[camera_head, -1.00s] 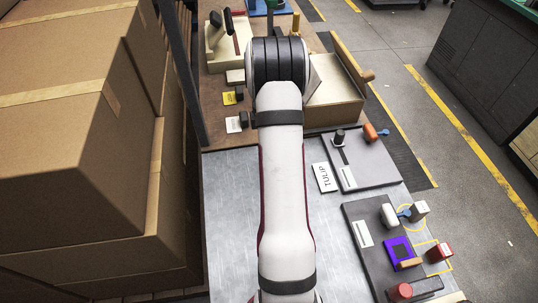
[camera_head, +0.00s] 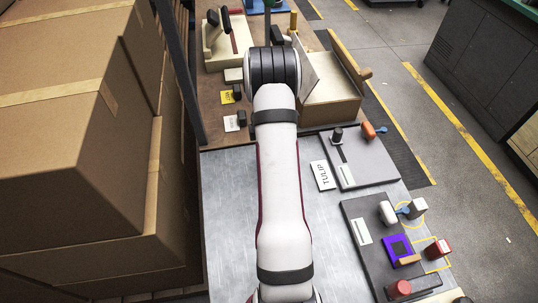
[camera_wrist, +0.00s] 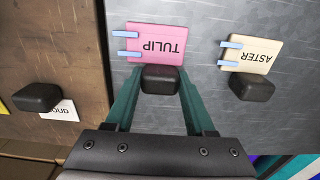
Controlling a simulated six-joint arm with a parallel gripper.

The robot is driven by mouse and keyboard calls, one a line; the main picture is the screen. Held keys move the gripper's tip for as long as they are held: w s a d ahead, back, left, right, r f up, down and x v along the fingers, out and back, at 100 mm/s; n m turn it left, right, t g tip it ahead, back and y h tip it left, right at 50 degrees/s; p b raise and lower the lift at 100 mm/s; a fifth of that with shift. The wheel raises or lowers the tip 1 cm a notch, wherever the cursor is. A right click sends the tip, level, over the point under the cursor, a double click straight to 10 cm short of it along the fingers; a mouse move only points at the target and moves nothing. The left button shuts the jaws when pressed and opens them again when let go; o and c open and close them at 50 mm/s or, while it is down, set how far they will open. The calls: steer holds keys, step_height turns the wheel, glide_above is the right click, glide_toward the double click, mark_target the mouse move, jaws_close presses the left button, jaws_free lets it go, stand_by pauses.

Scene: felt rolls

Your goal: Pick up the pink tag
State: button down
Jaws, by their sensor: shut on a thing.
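The pink tag (camera_wrist: 155,45) shows in the wrist view, with "TULIP" upside down on it and two pale blue strips at its left edge. A dark block (camera_wrist: 160,80) is at its near edge. My gripper (camera_wrist: 161,72) has its teal fingers on either side of this block and is shut on it. I cannot tell whether the tag is clear of the surface. In the head view my arm hides the tag and the gripper.
A cream "ASTER" tag (camera_wrist: 252,54) with its own dark block lies to the right in the wrist view. A white card (camera_wrist: 60,109) is at the left. In the head view, a white "TULIP" card (camera_head: 322,176) lies beside a grey board (camera_head: 365,172). Stacked cardboard boxes (camera_head: 70,110) stand at the left.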

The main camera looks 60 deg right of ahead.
stand_by(0.3)
step_height(320, 180, up, 4)
steer(key=shift+r, duration=0.1)
steer(key=s+d+r, duration=0.1)
steer(key=s+r, duration=0.6)
steer(key=s, duration=0.5)
steer(key=w+a+r+m, duration=0.4)
steer(key=r+m, duration=0.1)
steer(key=r, duration=0.3)
steer(key=w+a+r+m, duration=0.4)
steer(key=w+r+m, duration=0.1)
steer(key=r, duration=0.3)
steer(key=w+a+r+m, duration=0.4)
steer(key=r+m, duration=0.3)
steer(key=r, duration=0.2)
steer(key=shift+w, duration=0.15)
